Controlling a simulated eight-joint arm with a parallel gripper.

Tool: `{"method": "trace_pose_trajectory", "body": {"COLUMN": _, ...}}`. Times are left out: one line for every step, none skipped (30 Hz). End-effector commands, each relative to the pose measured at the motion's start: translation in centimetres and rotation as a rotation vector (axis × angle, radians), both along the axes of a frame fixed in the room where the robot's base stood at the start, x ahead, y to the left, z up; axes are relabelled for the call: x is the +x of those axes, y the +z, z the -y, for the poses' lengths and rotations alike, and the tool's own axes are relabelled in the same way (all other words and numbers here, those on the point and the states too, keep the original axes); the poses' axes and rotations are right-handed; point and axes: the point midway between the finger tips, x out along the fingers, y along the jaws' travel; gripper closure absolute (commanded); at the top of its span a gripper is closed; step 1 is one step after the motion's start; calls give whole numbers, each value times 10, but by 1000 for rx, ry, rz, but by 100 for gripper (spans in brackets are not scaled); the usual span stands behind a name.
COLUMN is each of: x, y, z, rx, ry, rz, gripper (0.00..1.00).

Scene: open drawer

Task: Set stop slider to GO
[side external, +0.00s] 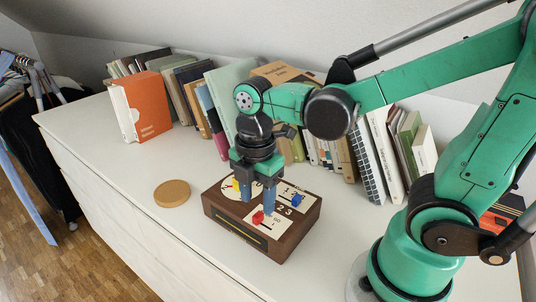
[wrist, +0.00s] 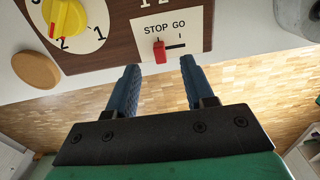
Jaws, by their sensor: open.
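The stop slider is a red knob (wrist: 159,51) on a white plate marked STOP and GO (wrist: 192,38). In the wrist view the knob sits at the left, STOP end of its short black slot. The red knob also shows in the side view (side external: 258,217), on top of the brown wooden box (side external: 285,242). My gripper (wrist: 158,72) is open, its two blue fingers apart. In the wrist view the fingertips lie just below the knob, one on each side of it. In the side view my gripper (side external: 257,205) is over the box; contact cannot be told.
A yellow dial (wrist: 64,17) and a blue knob (side external: 297,200) are also on the box. A round cork disc (side external: 171,193) lies left of it on the white dresser top (side external: 120,165). Books (side external: 215,100) line the wall behind. The front dresser edge is near.

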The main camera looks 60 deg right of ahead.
Motion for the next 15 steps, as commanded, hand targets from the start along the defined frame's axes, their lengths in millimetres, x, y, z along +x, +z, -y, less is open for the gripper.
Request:
{"method": "trace_pose_trajectory", "body": {"x": 0, "y": -6, "z": 0, "rx": 0, "ry": -1, "rz": 1, "gripper": 53}}
{"method": "trace_pose_trajectory", "body": {"x": 0, "y": -10, "z": 0, "rx": 0, "ry": -1, "rz": 1, "gripper": 53}}
{"method": "trace_pose_trajectory", "body": {"x": 0, "y": -14, "z": 0, "rx": 0, "ry": -1, "rz": 2, "gripper": 53}}
{"method": "trace_pose_trajectory", "body": {"x": 0, "y": -17, "z": 0, "rx": -1, "ry": -2, "rz": 2, "gripper": 53}}
{"method": "trace_pose_trajectory", "body": {"x": 1, "y": -20, "z": 0, "rx": -1, "ry": -2, "rz": 2, "gripper": 53}}
{"method": "trace_pose_trajectory", "body": {"x": 0, "y": -23, "z": 0, "rx": -1, "ry": -2, "rz": 2, "gripper": 53}}
{"method": "trace_pose_trajectory", "body": {"x": 0, "y": -25, "z": 0, "rx": -1, "ry": -2, "rz": 2, "gripper": 53}}
{"method": "trace_pose_trajectory", "body": {"x": 0, "y": -27, "z": 0, "rx": -1, "ry": -3, "rz": 3, "gripper": 53}}
{"method": "trace_pose_trajectory", "body": {"x": 0, "y": -29, "z": 0, "rx": -1, "ry": -3, "rz": 3, "gripper": 53}}
{"method": "trace_pose_trajectory", "body": {"x": 0, "y": -31, "z": 0, "rx": -1, "ry": -3, "rz": 3, "gripper": 53}}
{"method": "trace_pose_trajectory", "body": {"x": 0, "y": -32, "z": 0, "rx": -1, "ry": -3, "rz": 3, "gripper": 53}}
{"method": "trace_pose_trajectory", "body": {"x": 0, "y": -33, "z": 0, "rx": -1, "ry": -3, "rz": 3, "gripper": 53}}
{"method": "trace_pose_trajectory", "body": {"x": 0, "y": -33, "z": 0, "rx": -1, "ry": -3, "rz": 3, "gripper": 53}}
{"method": "trace_pose_trajectory", "body": {"x": 0, "y": -34, "z": 0, "rx": -1, "ry": -3, "rz": 3, "gripper": 53}}
{"method": "trace_pose_trajectory", "body": {"x": 0, "y": -34, "z": 0, "rx": -1, "ry": -3, "rz": 3, "gripper": 53}}
